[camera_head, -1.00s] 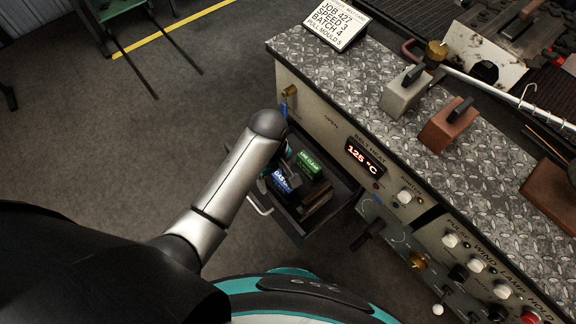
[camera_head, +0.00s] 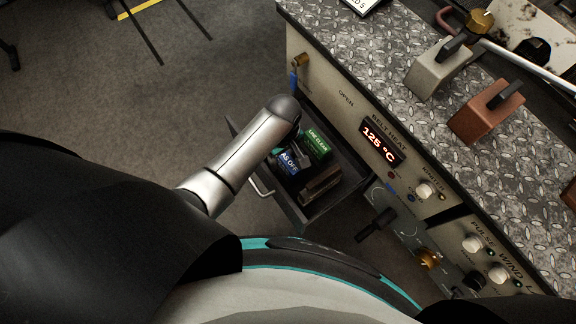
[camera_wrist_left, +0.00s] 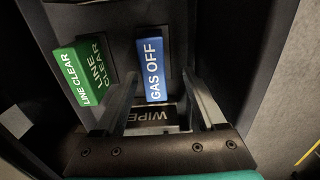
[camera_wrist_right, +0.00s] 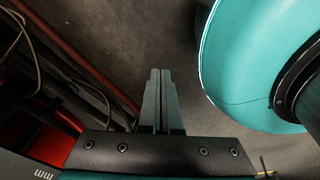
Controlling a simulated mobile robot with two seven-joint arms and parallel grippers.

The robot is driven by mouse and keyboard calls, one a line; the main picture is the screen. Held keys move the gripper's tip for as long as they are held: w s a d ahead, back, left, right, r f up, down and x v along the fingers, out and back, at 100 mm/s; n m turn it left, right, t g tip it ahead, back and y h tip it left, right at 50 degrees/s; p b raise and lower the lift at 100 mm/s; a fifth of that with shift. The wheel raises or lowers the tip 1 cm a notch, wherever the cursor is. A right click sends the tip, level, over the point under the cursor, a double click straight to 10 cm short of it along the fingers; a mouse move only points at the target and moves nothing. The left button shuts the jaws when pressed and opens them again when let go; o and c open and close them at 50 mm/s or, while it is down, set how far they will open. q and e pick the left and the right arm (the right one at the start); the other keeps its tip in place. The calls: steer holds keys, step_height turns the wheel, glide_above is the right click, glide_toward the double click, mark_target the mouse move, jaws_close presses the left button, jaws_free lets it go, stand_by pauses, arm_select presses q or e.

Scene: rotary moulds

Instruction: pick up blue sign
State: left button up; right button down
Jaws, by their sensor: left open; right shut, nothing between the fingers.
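The blue sign reading GAS OFF (camera_wrist_left: 153,70) stands inside the open drawer (camera_wrist_left: 275,60). It also shows in the head view (camera_head: 289,162), partly covered so that it reads "AS OFF". My left gripper (camera_wrist_left: 159,78) is open over the drawer, one finger on each side of the blue sign in the left wrist view. I cannot tell whether either finger touches it. In the head view my left forearm hides most of this gripper. My right gripper (camera_wrist_right: 160,72) is shut and empty, well away from the drawer, over the floor beside my teal base.
A green LINE CLEAR sign (camera_wrist_left: 82,72) stands left of the blue one. A dark WIPE block (camera_wrist_left: 150,117) lies below it, partly behind the fingers. The drawer walls are close around. The control panel (camera_head: 345,100) stands beside the drawer.

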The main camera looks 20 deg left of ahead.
mark_target(288, 160)
arm_select(q)
steer(key=shift+f, duration=0.25)
steer(key=shift+w+d+f+b, duration=0.1)
steer(key=shift+d+f+b, duration=0.05)
steer(key=shift+f+b, duration=0.25)
steer(key=shift+d+f+b, duration=0.15)
steer(key=shift+f+b, duration=0.35)
steer(key=shift+f, duration=0.1)
steer(key=shift+d+f+b, duration=0.15)
steer(key=shift+f+b, duration=0.35)
steer(key=shift+f, duration=0.45)
steer(key=shift+f+b, duration=0.4)
arm_select(e)
steer(key=w, duration=0.1)
steer(key=w+f, duration=0.1)
steer(key=w, duration=0.2)
steer(key=shift+w+a+f, duration=0.1)
steer(key=shift+a+f, duration=0.1)
steer(key=shift+f, duration=0.2)
arm_select(q)
jaws_close()
